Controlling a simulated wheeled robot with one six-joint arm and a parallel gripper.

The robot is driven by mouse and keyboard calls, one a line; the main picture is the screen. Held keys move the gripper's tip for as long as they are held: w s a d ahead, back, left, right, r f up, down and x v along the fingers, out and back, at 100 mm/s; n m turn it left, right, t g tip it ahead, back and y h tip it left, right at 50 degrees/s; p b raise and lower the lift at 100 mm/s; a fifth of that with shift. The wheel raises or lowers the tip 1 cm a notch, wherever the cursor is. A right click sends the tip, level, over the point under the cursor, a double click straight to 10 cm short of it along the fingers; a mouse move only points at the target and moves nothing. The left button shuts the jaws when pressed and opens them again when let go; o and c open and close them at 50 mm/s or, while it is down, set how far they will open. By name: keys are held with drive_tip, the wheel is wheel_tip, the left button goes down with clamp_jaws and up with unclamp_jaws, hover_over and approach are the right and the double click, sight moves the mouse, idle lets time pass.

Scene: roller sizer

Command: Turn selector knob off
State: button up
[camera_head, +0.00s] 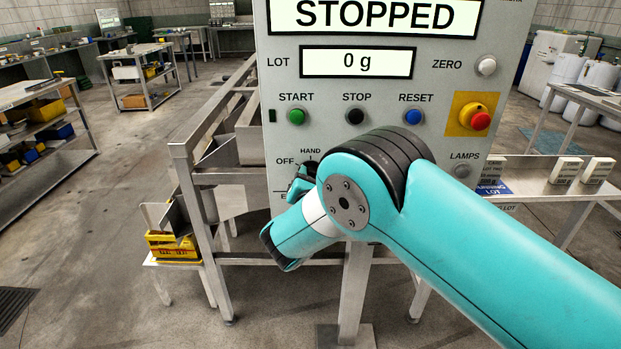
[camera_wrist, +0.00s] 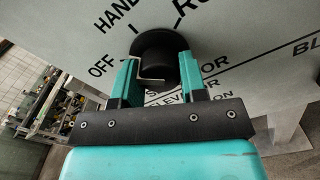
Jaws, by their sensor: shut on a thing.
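The black selector knob (camera_wrist: 160,45) sits on the grey panel in the wrist view, among the labels OFF, HAND and a partly cut-off one starting with R. My gripper (camera_wrist: 158,75) is shut on the knob, with one teal finger on each side of it. A pale bent line shows on the knob between the fingers; which label the knob points at I cannot tell. In the head view my gripper (camera_head: 300,186) is at the panel just below the OFF and HAND labels, and my wrist hides most of the knob.
The control panel (camera_head: 404,85) shows STOPPED and 0 g. Above my arm are the green START button (camera_head: 296,117), black STOP button (camera_head: 356,116), blue RESET button (camera_head: 413,117) and red emergency button (camera_head: 480,121). A metal frame (camera_head: 182,150) stands left of the panel.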

drive_tip(key=shift+f+n, duration=0.1)
drive_tip(key=shift+n, duration=1)
drive_tip(key=o, duration=0.9)
drive_tip(key=shift+o, duration=0.2)
drive_tip(key=shift+s, duration=0.1)
drive_tip(key=s+b, duration=1.1)
drive_tip(key=s, duration=0.6)
drive_tip(key=shift+s+d, duration=0.15)
drive_tip(key=shift+d, duration=0.2)
